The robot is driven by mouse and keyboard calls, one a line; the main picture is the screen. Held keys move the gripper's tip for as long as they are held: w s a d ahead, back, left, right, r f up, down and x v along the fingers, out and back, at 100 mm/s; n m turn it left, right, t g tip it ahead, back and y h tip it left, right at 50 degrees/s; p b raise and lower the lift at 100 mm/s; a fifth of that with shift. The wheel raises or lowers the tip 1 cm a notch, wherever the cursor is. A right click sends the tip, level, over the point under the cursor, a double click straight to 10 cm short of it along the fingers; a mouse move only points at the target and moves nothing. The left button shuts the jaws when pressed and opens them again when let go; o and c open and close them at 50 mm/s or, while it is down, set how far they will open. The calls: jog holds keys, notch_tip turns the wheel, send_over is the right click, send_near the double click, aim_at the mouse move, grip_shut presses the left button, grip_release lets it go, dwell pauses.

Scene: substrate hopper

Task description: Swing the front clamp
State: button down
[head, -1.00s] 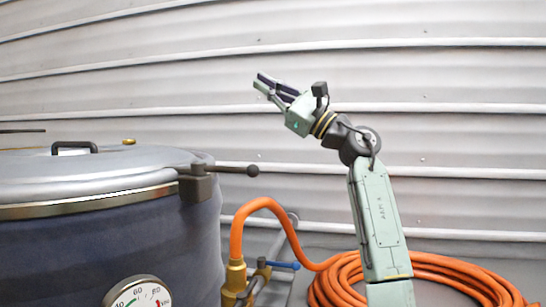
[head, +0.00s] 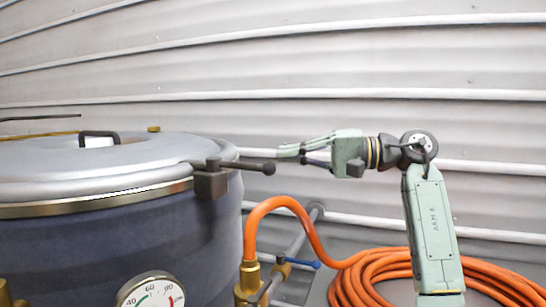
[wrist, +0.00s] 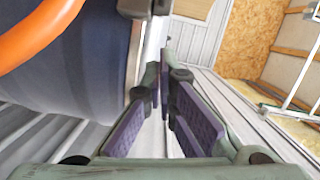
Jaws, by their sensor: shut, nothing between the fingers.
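The clamp (head: 211,183) is a dark block on the rim at the right side of the vessel's lid. Its lever (head: 240,167) sticks out to the right and ends in a round knob (head: 268,168). My gripper (head: 284,153) points left, roughly level, with its fingertips just right of and slightly above the knob in the head view. I cannot tell whether they touch it. In the wrist view my gripper's purple-padded fingers (wrist: 163,72) are shut and empty. A dark piece shows at the top there, partly cut off; I cannot tell if it is the clamp.
The blue vessel (head: 100,245) with its grey lid (head: 60,165) fills the left. Below the clamp, an orange hose (head: 300,212) rises from a brass fitting (head: 248,275) and coils at lower right. A corrugated wall (head: 350,60) stands behind. A dial gauge (head: 152,295) faces front.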

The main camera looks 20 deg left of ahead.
aim_at(225, 164)
jog(key=s, duration=0.1)
jog(key=s+a, duration=0.1)
jog(key=s+a+p, duration=0.1)
jog(key=s, duration=0.1)
jog(key=shift+s+a+f, duration=0.1)
jog(key=shift+a+f, duration=0.05)
jog(key=shift+f, duration=0.25)
jog(key=shift+f, duration=0.1)
jog(key=s+m+t+b, duration=0.1)
jog(key=s+t+b, duration=0.1)
jog(key=b, duration=0.1)
jog(key=shift+s, duration=0.1)
dwell(0.4)
